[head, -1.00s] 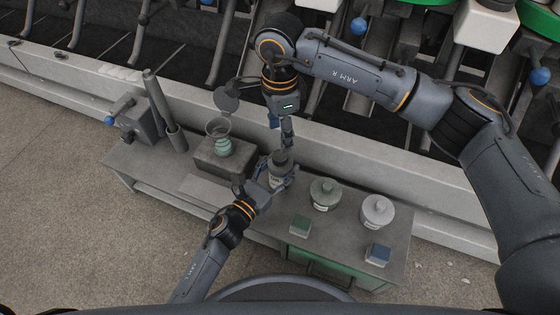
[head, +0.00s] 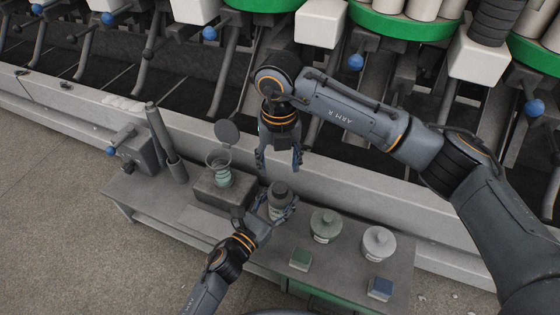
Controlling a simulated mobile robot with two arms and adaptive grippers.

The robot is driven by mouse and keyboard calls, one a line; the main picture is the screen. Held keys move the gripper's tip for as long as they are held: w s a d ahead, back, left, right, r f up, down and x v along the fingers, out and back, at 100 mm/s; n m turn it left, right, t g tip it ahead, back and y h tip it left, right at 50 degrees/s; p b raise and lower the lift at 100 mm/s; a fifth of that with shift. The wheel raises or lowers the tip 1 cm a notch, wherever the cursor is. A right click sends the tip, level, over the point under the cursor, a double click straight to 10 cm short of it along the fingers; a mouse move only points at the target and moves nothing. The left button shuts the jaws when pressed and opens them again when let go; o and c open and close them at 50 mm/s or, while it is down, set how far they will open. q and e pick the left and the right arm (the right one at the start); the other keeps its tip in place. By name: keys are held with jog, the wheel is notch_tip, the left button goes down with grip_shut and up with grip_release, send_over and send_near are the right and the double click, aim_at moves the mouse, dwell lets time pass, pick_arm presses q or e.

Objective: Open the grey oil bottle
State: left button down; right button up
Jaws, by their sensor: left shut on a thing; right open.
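The grey oil bottle (head: 276,208) stands upright on the bench with its dark top (head: 279,189) in place. My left gripper (head: 277,212) is shut around its body from the front left, and its fingers hide part of the lower side. My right gripper (head: 280,163) points down, open and empty, its two fingers spread left and right just above and behind the dark top in the picture. I see no contact between it and the bottle.
A glass vessel (head: 219,168) sits on a raised block (head: 221,193) at left. The winder lies behind.

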aim_at(280, 187)
jog(key=m, duration=0.9)
jog(key=shift+m, duration=0.3)
jog(key=m, duration=0.9)
jog(key=shift+m, duration=0.3)
jog(key=shift+f, duration=0.55)
notch_tip(280, 187, down, 7)
